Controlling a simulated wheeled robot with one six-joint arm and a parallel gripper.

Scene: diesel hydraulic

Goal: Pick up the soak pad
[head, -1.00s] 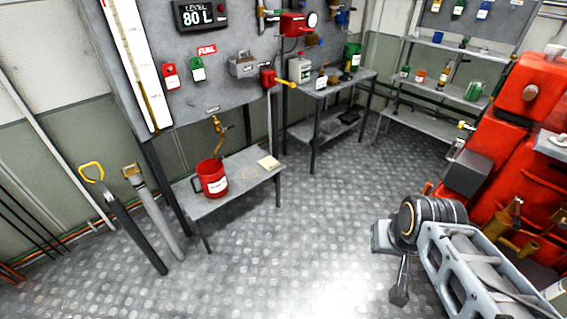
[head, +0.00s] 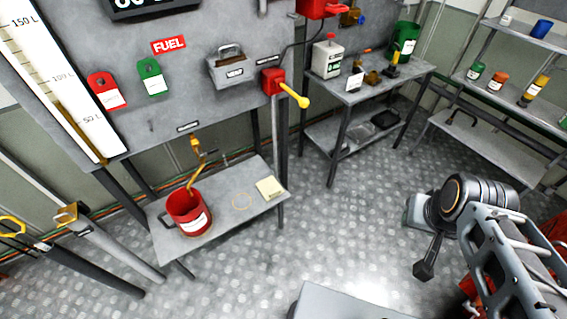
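A pale yellow square pad, which looks like the soak pad (head: 270,187), lies flat near the right end of a low grey table (head: 222,222). A red mug-like container with a white label (head: 188,212) stands on the left part of that table, under a brass tap (head: 197,165). A thin orange ring is marked on the tabletop between them. My gripper (head: 425,270) hangs over the floor at the right, well apart from the table and the pad. It is small and dark here, and its finger opening cannot be made out. Nothing is visibly held.
A red valve with a yellow handle (head: 294,95) sticks out from the grey panel, above and behind the pad. A second grey table (head: 375,84) with cans and bottles stands farther back. Hoses and pipes lean at the left. The patterned floor before the low table is clear.

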